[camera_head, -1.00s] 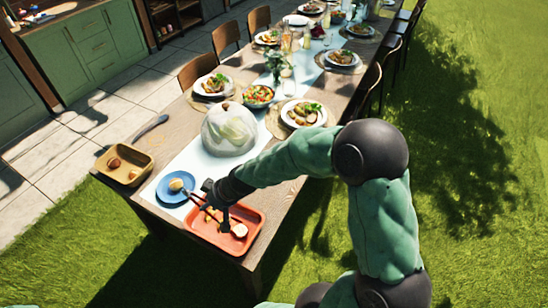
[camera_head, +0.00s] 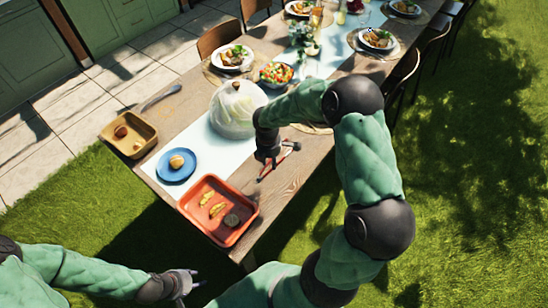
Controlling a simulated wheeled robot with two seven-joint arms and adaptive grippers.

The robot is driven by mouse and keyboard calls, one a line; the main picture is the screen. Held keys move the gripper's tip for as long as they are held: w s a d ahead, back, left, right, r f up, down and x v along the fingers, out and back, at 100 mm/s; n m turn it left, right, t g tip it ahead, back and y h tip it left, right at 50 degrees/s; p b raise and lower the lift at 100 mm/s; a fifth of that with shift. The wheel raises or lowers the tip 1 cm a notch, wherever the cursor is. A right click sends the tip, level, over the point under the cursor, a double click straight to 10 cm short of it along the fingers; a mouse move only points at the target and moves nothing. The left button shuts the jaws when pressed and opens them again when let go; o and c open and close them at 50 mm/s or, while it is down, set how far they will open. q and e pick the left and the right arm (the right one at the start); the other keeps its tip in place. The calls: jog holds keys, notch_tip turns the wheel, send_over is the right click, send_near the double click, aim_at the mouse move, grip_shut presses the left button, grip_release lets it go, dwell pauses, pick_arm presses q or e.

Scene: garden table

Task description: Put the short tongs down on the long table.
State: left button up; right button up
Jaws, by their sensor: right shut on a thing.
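The short tongs (camera_head: 290,147), thin and dark with reddish parts, are in my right gripper (camera_head: 268,162). The gripper is shut on them low over the near part of the long wooden table (camera_head: 292,176), right of the pale runner. I cannot tell whether the tongs touch the wood; the gripper hides their middle. My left gripper (camera_head: 190,281) is at the lower left, over the grass and away from the table. Its fingers are too small and unclear to tell open from shut.
A red tray (camera_head: 190,207) with several food pieces is at the table's near end. Left of it are a blue plate (camera_head: 164,173) with a bun and a tan tray (camera_head: 137,153). A clear dome (camera_head: 233,112) and a salad bowl (camera_head: 276,75) stand farther back. Bare wood lies right of the runner.

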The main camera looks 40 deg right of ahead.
jog(key=shift+n, duration=0.4)
jog(key=f+b, duration=0.2)
jog(key=f, duration=0.1)
jog(key=d+f+b, duration=0.1)
jog(key=f+b, duration=0.2)
jog(key=shift+d+f, duration=0.15)
jog(key=shift+d, duration=0.05)
jog(key=shift+f+b, duration=1)
jog(key=shift+f, duration=0.25)
jog(key=o, duration=0.7)
jog(key=r, duration=0.4)
jog(key=a+r, duration=0.1)
jog(key=r, duration=0.7)
jog(key=shift+s+a, duration=0.15)
